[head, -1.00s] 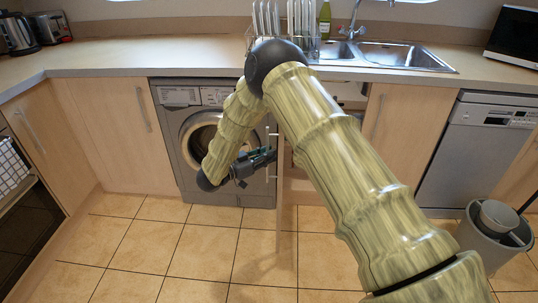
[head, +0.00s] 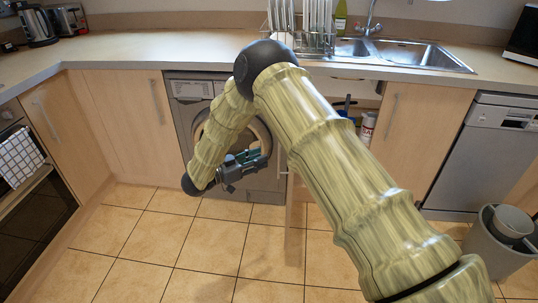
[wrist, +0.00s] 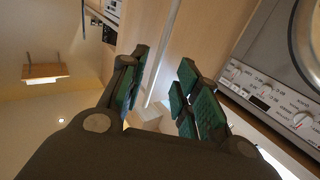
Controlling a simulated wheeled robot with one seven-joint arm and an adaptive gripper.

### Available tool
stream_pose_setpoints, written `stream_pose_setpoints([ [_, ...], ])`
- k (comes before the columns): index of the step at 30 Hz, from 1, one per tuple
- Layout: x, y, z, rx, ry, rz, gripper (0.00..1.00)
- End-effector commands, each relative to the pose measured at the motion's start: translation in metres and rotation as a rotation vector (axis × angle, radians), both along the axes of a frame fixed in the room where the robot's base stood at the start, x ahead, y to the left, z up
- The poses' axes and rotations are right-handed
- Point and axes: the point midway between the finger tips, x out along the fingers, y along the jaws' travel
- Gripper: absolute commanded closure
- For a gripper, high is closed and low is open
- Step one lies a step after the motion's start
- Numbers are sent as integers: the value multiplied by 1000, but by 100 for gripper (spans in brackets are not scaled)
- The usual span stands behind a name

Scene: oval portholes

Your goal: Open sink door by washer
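The sink door (head: 296,203) beside the washer (head: 187,114) stands swung out from the cabinet front, seen nearly edge-on in the head view. My arm hides much of it. The cabinet opening behind shows a white and red bottle (head: 368,127) and something blue inside. My gripper (head: 262,160) is in front of the washer, left of the door. In the wrist view my gripper (wrist: 158,95) has its fingers apart, with nothing held.
The washer's control panel (wrist: 270,95) is close on the right in the wrist view. A grey bin (head: 490,245) stands at the lower right, near the dishwasher (head: 480,150). The tiled floor (head: 210,245) ahead is clear.

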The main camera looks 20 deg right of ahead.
Motion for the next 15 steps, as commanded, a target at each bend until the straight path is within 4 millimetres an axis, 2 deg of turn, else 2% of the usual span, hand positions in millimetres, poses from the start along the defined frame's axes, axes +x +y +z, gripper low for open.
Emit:
stream_pose_setpoints([
  [6,-7,23,0,0,0,0,68],
  [15,-9,30,0,0,0,-1,68],
])
